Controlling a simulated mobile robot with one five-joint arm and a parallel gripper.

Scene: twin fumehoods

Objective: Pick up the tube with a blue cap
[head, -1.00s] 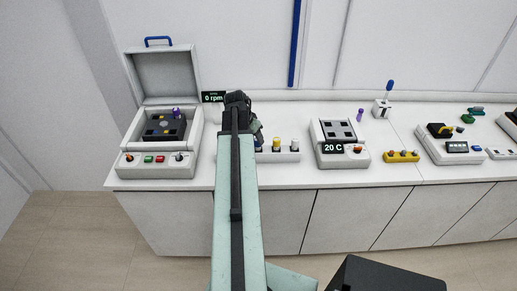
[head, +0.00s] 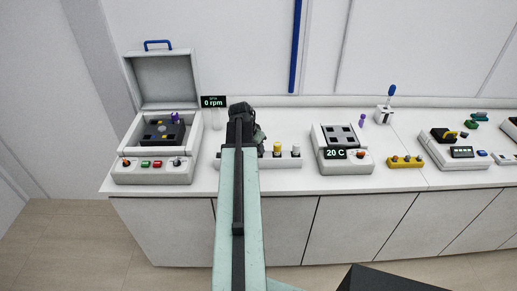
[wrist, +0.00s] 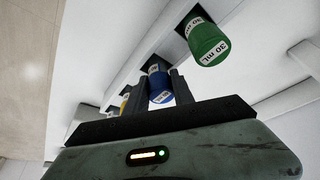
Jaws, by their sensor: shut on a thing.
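In the wrist view my gripper (wrist: 159,92) is shut on the tube with a blue cap (wrist: 160,88); the cap sits between the two dark fingers. Whether the tube still stands in the white rack (wrist: 141,52) cannot be told. In the head view my gripper (head: 240,125) is over the white rack (head: 282,162), and my arm hides the blue-capped tube there. A green-capped tube (wrist: 205,42) stands beside my gripper in the wrist view.
Yellow-capped (head: 277,148) and white-capped (head: 296,151) tubes stand in the rack, right of my arm. An open-lidded centrifuge (head: 120,176) is at left. A heating block (head: 345,169) showing 20 C is at right. Bare counter lies between rack and block.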

